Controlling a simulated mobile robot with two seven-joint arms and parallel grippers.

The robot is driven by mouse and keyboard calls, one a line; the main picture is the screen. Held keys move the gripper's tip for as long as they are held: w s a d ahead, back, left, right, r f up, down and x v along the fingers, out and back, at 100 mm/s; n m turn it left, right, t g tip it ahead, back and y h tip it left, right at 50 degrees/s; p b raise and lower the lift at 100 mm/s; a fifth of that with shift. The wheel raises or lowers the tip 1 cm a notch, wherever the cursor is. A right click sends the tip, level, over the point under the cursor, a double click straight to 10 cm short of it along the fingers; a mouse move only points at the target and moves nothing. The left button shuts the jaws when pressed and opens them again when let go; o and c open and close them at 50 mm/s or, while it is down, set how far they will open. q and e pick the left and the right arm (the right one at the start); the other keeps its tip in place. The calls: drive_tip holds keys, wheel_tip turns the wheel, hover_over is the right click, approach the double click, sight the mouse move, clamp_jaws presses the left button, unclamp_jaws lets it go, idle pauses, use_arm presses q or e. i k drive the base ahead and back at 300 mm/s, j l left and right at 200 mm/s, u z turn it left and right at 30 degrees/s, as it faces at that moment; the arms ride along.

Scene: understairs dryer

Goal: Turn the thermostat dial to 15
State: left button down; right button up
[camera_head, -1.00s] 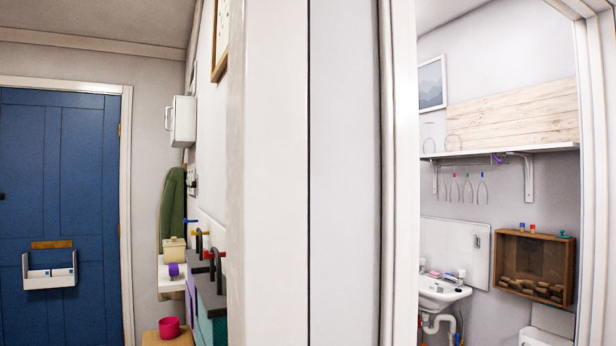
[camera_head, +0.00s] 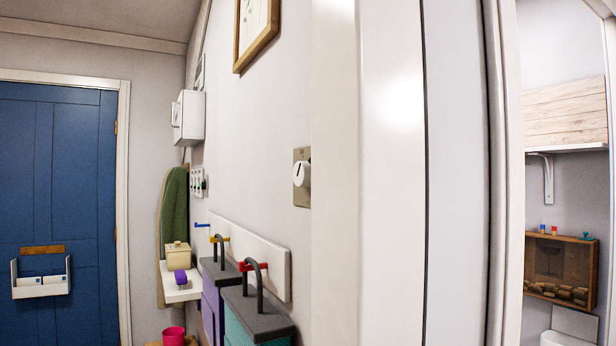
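A round white dial (camera_head: 301,173) with a dark line on its face sits on a small metal-coloured plate on the wall, just left of the white door frame. It looks like the thermostat dial. I see it at a steep angle and cannot read any numbers on it. Neither of my grippers shows in the head view.
The white door frame (camera_head: 392,180) stands close at centre right. Left of it, a hook rail (camera_head: 272,262) carries dark-topped bags (camera_head: 258,318). A white shelf (camera_head: 181,290) and green ironing board (camera_head: 173,208) are farther back. A blue door (camera_head: 60,200) is far left.

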sight(302, 171)
drive_tip(key=j+u, duration=0.1)
drive_tip(key=j, duration=1.2)
drive_tip(key=i+j, duration=0.1)
drive_tip(key=j, duration=0.3)
drive_tip(key=i+j+u, duration=0.1)
drive_tip(key=j, duration=0.3)
drive_tip(key=l, duration=0.35)
drive_tip(key=i+l, duration=0.15)
drive_tip(key=l, duration=0.25)
